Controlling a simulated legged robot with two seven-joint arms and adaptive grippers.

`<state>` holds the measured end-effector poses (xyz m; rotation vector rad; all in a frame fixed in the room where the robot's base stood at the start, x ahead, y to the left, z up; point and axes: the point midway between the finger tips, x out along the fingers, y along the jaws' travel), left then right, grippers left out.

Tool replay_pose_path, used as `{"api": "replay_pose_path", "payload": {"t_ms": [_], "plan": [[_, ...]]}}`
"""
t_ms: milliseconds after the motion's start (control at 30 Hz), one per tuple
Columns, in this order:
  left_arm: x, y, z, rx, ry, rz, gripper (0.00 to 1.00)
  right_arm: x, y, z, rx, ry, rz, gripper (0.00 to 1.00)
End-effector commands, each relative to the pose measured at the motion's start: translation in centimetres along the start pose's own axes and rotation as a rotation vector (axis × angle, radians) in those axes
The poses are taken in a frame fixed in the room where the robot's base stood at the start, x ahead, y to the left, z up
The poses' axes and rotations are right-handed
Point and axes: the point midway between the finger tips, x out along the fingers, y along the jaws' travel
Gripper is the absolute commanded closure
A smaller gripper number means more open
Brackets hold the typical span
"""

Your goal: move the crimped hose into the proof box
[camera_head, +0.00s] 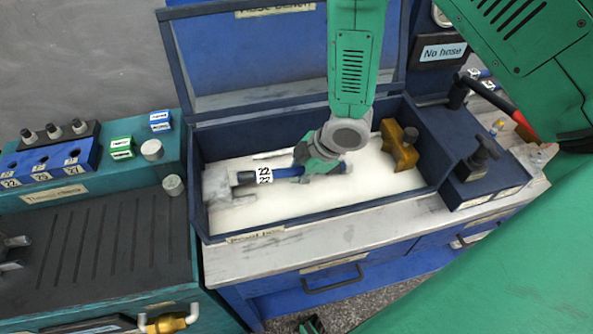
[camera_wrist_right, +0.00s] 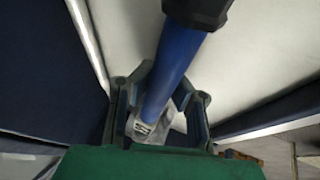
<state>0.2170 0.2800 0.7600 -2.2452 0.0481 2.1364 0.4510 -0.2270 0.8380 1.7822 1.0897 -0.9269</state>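The proof box (camera_head: 320,222) is a dark blue open case with a white floor, with its lid raised at the back.
A brass-coloured fitting (camera_head: 399,150) is at the box's right end. A teal bench (camera_head: 110,240) stands left with a blue numbered rack (camera_head: 50,165) and green blocks. A "No hose" sign (camera_head: 443,52) and dark knobbed fittings (camera_head: 480,155) are on the right.

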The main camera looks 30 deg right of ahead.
Motion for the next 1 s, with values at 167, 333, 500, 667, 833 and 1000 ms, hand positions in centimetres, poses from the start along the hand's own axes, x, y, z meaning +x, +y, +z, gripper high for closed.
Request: {"api": "replay_pose_path", "payload": {"t_ms": [167,333,500,667,833,1000], "plan": [[0.0,0.0,0.0,0.0,0.0,0.0,0.81,0.0,0.1,-0.1,0.0,0.002,0.001,0.65],[0.0,0.0,0.0,0.0,0.0,0.0,0.81,0.1,-0.1,0.1,0.0,-0.001,-0.003,0.65],[-0.1,0.0,0.3,0.0,0.002,0.0,0.81,-1.1,0.1,0.1,0.001,-0.001,0.0,0.65],[-0.1,0.0,0.2,0.0,0.003,0.0,0.81,-4.0,0.1,0.0,0.002,0.001,0.003,0.65],[-0.1,0.0,0.2,0.0,0.003,0.0,0.81,-7.8,0.2,-0.1,0.002,0.002,0.004,0.65],[-0.1,0.0,0.2,0.0,0.003,0.0,0.81,-10.5,0.3,-0.1,0.002,0.003,0.003,0.65]]}}
